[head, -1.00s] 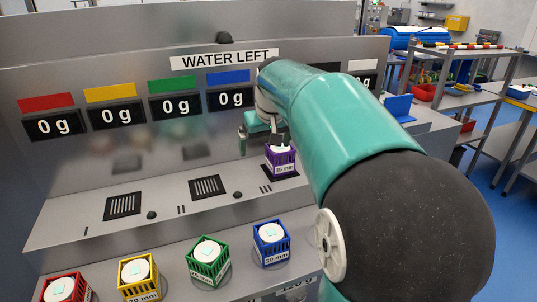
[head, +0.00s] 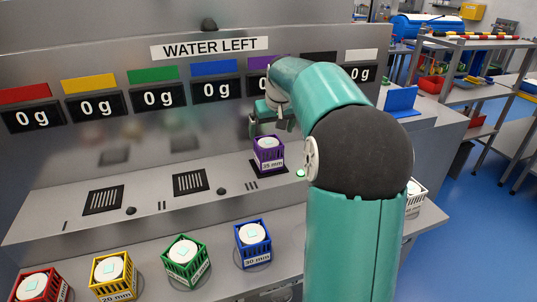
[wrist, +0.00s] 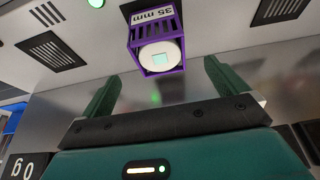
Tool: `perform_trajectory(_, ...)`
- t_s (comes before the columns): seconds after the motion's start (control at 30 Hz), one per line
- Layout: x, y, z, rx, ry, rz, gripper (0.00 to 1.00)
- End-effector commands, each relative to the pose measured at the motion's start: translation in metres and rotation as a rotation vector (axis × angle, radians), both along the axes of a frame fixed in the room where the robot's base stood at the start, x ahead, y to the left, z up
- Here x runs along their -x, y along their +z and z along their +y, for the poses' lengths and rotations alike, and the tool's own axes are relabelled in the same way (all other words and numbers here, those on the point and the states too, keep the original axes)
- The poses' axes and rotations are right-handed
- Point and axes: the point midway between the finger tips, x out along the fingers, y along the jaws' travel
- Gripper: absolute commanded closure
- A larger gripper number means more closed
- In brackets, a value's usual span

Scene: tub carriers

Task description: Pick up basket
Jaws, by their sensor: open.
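A purple basket (head: 268,160) with a "35 mm" label and a white round lidded tub inside stands upright on a dark grate on the raised steel shelf. It also shows in the wrist view (wrist: 157,45), beyond the fingertips and between their lines. My gripper (head: 268,116) is open and empty, behind and slightly above the basket in the head view, apart from it. In the wrist view both green fingers of my gripper (wrist: 160,85) are spread wide with nothing between them. My arm hides part of the shelf to the right.
Red (head: 42,287), yellow (head: 112,278), green (head: 187,262) and blue (head: 253,243) baskets stand along the lower front ledge. A white basket (head: 416,197) is partly hidden by my arm. Two empty grates lie left of the purple basket. The steel back panel (head: 60,150) with displays reading 0 g rises behind.

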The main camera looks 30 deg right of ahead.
Motion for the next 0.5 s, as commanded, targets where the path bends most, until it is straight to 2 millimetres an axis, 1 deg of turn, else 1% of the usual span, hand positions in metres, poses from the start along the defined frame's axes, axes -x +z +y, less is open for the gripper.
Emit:
perform_trajectory(0.03,-0.004,-0.010,0.000,-0.002,0.001,0.001,0.02)
perform_trajectory(0.1,-0.009,-0.022,-0.001,-0.002,0.001,0.000,0.02)
perform_trajectory(0.2,-0.015,-0.034,-0.002,-0.001,0.000,0.000,0.02)
perform_trajectory(0.37,-0.019,-0.043,-0.004,0.000,0.002,-0.001,0.02)
perform_trajectory(0.5,-0.024,-0.058,-0.006,-0.002,0.003,0.001,0.02)
